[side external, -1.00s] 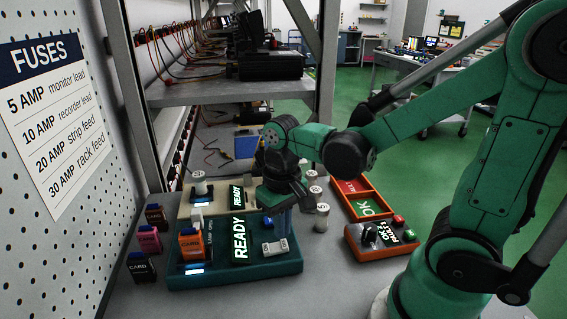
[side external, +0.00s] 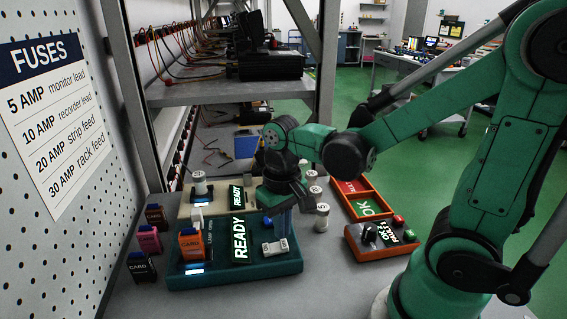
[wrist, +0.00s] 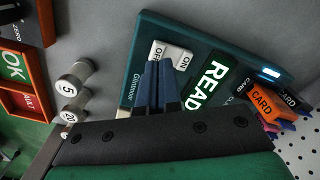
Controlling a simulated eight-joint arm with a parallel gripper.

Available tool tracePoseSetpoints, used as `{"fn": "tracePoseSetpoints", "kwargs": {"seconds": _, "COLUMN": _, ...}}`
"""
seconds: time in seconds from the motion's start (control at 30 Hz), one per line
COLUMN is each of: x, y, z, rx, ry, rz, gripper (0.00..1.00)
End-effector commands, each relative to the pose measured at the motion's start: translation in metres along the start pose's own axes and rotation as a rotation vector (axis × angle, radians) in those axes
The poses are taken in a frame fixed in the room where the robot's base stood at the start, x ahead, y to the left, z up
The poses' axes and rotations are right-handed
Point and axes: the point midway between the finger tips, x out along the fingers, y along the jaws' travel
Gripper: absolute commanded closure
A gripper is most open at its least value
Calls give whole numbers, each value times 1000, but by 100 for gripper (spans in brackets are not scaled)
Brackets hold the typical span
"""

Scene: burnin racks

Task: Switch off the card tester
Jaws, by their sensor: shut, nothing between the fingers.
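The card tester appears to be the teal box (side external: 285,268) with a lit READY display (side external: 239,240), a blue-white lit strip and an orange card (side external: 191,244) standing in its slot. Its white rocker switch (side external: 269,249) is on the right of its top. In the wrist view the switch (wrist: 183,60) shows OFF on its left half and ON on its right half. My gripper (wrist: 158,66) is shut and empty, its fingertips at the switch's near edge towards the OFF half. In the side view my gripper (side external: 285,232) points down just over the switch. Contact is unclear.
A beige box (side external: 222,208) with its own READY display stands behind. Several cards (side external: 150,239) stand to the left. White numbered fuses (side external: 322,217) stand to the right, near an orange OK tray (side external: 370,207) and an orange control box (side external: 375,252). A pegboard bounds the left.

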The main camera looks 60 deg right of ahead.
Motion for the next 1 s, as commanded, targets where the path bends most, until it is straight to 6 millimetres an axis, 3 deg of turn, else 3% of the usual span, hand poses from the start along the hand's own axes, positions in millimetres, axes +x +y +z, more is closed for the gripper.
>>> {"fn": "tracePoseSetpoints", "kwargs": {"seconds": 1.0, "x": 16, "y": 0, "z": 0, "rx": 0, "ry": 0, "rz": 0, "gripper": 100}}
